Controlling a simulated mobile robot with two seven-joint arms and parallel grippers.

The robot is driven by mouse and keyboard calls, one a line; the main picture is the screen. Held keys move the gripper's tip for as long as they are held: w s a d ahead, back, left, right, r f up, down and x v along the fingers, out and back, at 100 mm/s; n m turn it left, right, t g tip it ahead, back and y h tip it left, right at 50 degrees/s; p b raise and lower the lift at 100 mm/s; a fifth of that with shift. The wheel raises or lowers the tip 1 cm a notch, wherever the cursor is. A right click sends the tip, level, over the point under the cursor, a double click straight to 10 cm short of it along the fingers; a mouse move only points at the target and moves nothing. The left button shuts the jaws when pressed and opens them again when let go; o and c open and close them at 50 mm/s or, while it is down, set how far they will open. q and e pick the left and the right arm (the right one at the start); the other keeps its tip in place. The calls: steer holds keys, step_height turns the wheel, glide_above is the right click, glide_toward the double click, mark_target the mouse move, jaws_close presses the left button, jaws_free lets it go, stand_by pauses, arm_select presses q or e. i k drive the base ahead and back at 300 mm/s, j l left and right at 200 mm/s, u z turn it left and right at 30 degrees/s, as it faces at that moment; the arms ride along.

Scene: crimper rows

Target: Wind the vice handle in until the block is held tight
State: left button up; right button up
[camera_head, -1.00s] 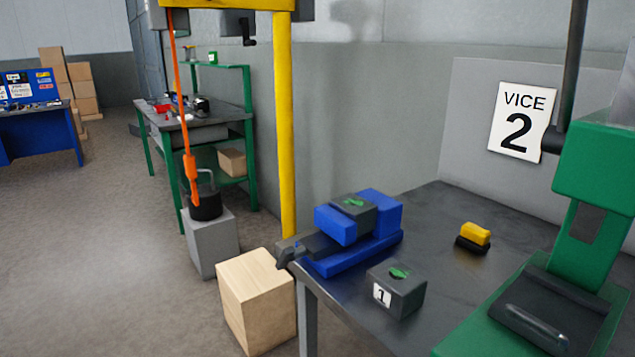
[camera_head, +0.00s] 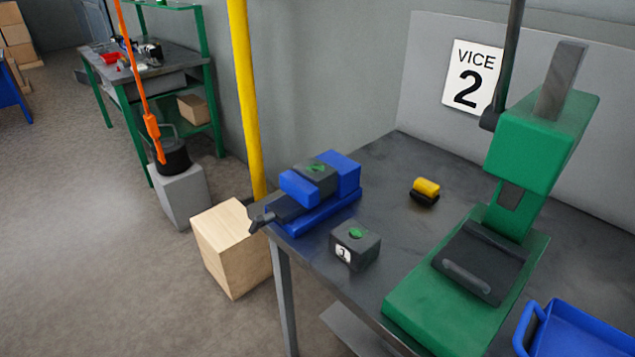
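The blue vice (camera_head: 322,211) sits at the left front corner of the dark bench. A dark grey block (camera_head: 315,179) with a green mark on top sits between its two blue jaws; whether both jaws touch it is too small to tell. The dark handle end of the vice (camera_head: 263,214) points left over the bench edge. Neither of my grippers is in view.
A green press (camera_head: 525,160) with a dark lever stands right of the vice. A yellow and black item (camera_head: 425,191) lies behind. A blue tray (camera_head: 575,340) is at lower right. A "VICE 2" sign (camera_head: 473,77) hangs behind. A wooden crate (camera_head: 232,248) and yellow post (camera_head: 247,100) stand left.

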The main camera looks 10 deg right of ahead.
mark_target(261, 221)
steer(key=z, duration=0.4)
steer(key=j+z, duration=0.1)
steer(key=z, duration=0.75)
steer(key=j+z, duration=0.1)
steer(key=z, duration=0.3)
steer(key=j+z, duration=0.1)
steer(key=z, duration=0.3)
steer(key=j+z, duration=0.35)
steer(key=k+j+z, duration=0.1)
steer(key=z, duration=0.25)
steer(key=k+j+z, duration=0.1)
steer(key=z, duration=0.25)
steer(key=k+j+z, duration=0.8)
steer(key=k, duration=0.3)
steer(key=k+j+z, duration=0.15)
steer(key=k+j, duration=0.1)
steer(key=k, duration=0.1)
